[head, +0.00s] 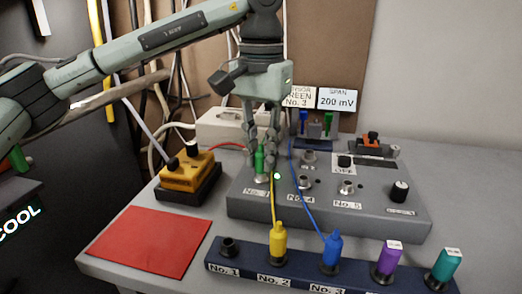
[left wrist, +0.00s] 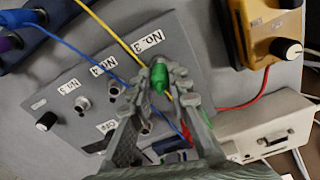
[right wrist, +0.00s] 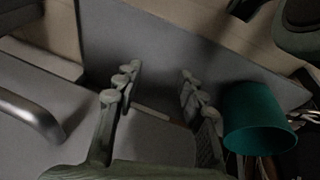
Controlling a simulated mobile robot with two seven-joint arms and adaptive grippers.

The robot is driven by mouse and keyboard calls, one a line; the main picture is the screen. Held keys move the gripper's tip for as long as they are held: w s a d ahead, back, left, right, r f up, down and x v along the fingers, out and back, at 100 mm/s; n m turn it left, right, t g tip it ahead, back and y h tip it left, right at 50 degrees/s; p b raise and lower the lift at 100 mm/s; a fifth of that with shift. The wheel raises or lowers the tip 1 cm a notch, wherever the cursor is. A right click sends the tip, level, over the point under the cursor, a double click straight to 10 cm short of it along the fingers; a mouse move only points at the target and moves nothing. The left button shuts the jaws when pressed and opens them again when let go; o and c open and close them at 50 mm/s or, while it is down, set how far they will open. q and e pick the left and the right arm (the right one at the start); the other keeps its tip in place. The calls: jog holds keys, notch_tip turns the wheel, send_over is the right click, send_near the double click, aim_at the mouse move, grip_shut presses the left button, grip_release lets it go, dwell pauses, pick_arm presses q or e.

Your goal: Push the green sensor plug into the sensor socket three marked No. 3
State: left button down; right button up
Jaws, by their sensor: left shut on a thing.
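The green sensor plug (head: 259,160) stands upright between the fingers of my left gripper (head: 261,155), at the left end of the grey panel (head: 322,210). The left gripper is shut on it. In the left wrist view the green plug (left wrist: 160,80) shows right beside the No. 3 label (left wrist: 149,42). The plug's lower end is at socket three, whose opening is hidden; I cannot tell how deep it sits. My right gripper (right wrist: 157,88) is open and empty in the right wrist view, away from the panel.
Yellow (head: 278,240) and blue (head: 331,251) plugs with cables, plus purple (head: 388,258) and teal (head: 444,266) ones, stand on the dark front rack (head: 225,264). A yellow box (head: 187,173) stands left of the panel, a red mat (head: 155,240) at front left.

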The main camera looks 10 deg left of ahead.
aim_at(261, 151)
pick_arm(q)
jog(key=c, duration=1.3)
grip_release()
jog(key=shift+f, duration=0.1)
jog(key=shift+c, duration=0.2)
notch_tip(261, 151, up, 12)
